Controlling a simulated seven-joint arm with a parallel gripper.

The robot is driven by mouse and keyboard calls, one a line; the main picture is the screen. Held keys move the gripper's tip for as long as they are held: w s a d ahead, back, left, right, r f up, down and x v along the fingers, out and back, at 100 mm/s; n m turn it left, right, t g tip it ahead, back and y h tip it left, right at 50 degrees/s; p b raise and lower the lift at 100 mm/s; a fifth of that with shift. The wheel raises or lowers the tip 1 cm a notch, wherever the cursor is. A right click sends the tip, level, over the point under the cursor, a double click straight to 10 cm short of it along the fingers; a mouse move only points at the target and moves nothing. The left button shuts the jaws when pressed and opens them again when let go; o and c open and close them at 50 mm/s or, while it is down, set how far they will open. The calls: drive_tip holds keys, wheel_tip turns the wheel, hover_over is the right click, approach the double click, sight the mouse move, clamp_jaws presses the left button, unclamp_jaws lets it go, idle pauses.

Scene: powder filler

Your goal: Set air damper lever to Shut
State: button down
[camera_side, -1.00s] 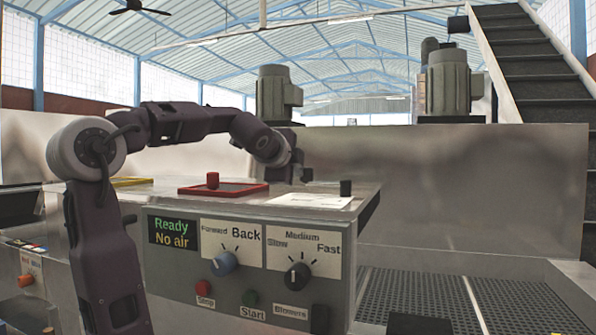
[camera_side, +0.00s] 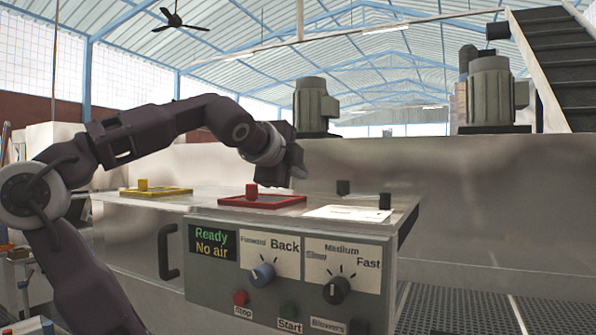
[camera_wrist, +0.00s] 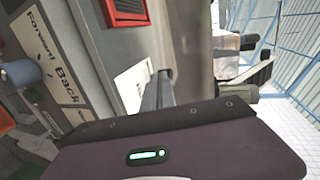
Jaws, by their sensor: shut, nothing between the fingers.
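My gripper (camera_side: 298,173) hangs above the machine's top, between the red-framed plate and the white label sheet, apart from the knobs in the side view. It is shut and empty. In the wrist view its grey fingers (camera_wrist: 160,85) point away over the top, beside the white sheet. No lever is readably marked as the air damper. Two black upright handles stand near the white sheet: one behind it (camera_side: 343,187) and one at its right end (camera_side: 385,201). The sheet's writing (camera_side: 348,213) is too small to read. The display (camera_side: 212,242) reads "Ready" and "No air".
A red-framed plate with a red knob (camera_side: 251,190) and a yellow-framed one with a yellow knob (camera_side: 143,184) lie on the top. The front panel has a blue-grey knob (camera_side: 263,275), a black knob (camera_side: 336,290) and buttons. A tall metal wall (camera_side: 470,200) stands behind.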

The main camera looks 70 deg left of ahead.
drive_tip(key=d, duration=0.5)
approach(340, 185)
drive_tip(key=shift+m+t+h, duration=0.3)
drive_tip(key=shift+m+h, duration=0.1)
drive_tip(key=x, duration=0.5)
drive_tip(key=shift+a+f, duration=0.25)
drive_tip(key=shift+w+a, duration=0.4)
drive_tip(key=shift+a, duration=0.05)
drive_tip(key=shift+w+a, duration=0.15)
drive_tip(key=shift+a, duration=0.4)
drive_tip(key=shift+w+a, duration=0.15)
drive_tip(key=shift+a, duration=0.45)
drive_tip(key=shift+s, duration=0.1)
